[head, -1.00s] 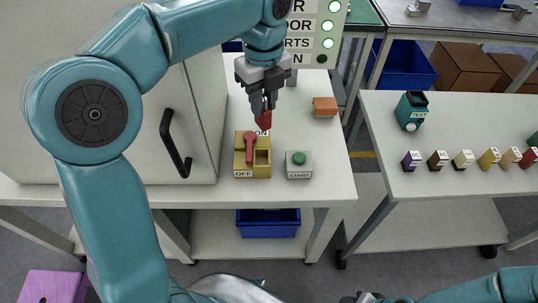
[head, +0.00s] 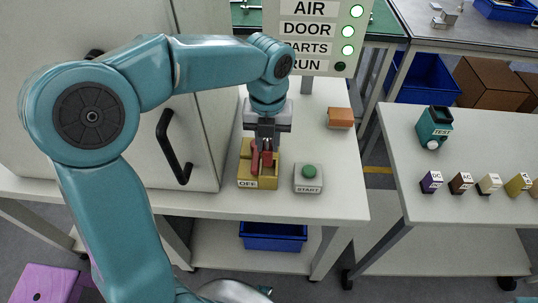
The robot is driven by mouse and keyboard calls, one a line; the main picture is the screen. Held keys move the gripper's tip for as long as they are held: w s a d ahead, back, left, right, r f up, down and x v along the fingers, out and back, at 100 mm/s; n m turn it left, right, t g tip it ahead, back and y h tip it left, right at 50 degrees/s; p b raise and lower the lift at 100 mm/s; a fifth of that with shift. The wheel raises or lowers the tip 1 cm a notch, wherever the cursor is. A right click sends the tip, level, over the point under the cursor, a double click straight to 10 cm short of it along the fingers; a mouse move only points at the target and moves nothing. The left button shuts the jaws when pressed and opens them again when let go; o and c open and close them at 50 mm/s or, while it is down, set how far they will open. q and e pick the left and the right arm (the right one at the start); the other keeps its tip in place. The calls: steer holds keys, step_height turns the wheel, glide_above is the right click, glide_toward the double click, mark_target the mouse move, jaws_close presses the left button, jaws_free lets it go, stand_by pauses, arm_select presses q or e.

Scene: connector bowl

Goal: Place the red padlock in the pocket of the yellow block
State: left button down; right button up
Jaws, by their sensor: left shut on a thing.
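The yellow block (head: 259,183) stands on the white bench, with an OFF label on its front and a red lever (head: 254,161) on its left part. My left gripper (head: 266,146) points down over the block and is shut on the red padlock (head: 267,159). The padlock is at the block's right part, where the pocket is. The pocket is largely covered by the gripper and padlock, so I cannot tell how far in the padlock sits. My right gripper is out of view.
A grey START box with a green button (head: 309,172) stands close right of the block. The cabinet with a black handle (head: 173,147) is on the left. A status panel (head: 320,35) stands behind.

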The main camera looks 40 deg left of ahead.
mark_target(268, 155)
arm_select(q)
step_height(268, 155, down, 5)
steer(key=shift+b, duration=0.3)
steer(key=shift+d+r, duration=0.1)
steer(key=shift+f, duration=0.2)
steer(key=c, duration=0.9)
jaws_free()
steer(key=shift+w, duration=0.1)
steer(key=shift+c, duration=0.2)
